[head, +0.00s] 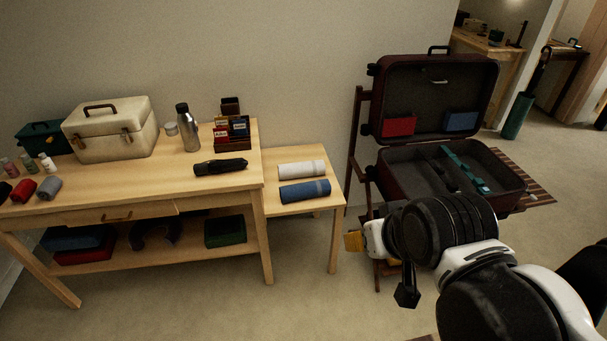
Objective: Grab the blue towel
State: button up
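The blue towel (305,191) is rolled up and lies on the low wooden side table (310,209), in front of a rolled whitish towel (301,169). My gripper (402,275) is at the end of my arm in the lower right, in front of the suitcase stand. In the picture it is to the right of and below the blue towel, clearly apart from it. My arm partly hides the gripper, so its opening cannot be made out. No towel shows in it.
An open dark red suitcase (389,180) stands on a rack behind my arm. A larger table (140,178) at left holds a cream case (112,130), a steel bottle (187,128) and a black folded umbrella (221,167). Carpet in front of the side table is clear.

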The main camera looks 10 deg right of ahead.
aim_at(295, 192)
jog(key=i+l, duration=1)
jog(key=l, duration=0.15)
jog(key=u, duration=0.05)
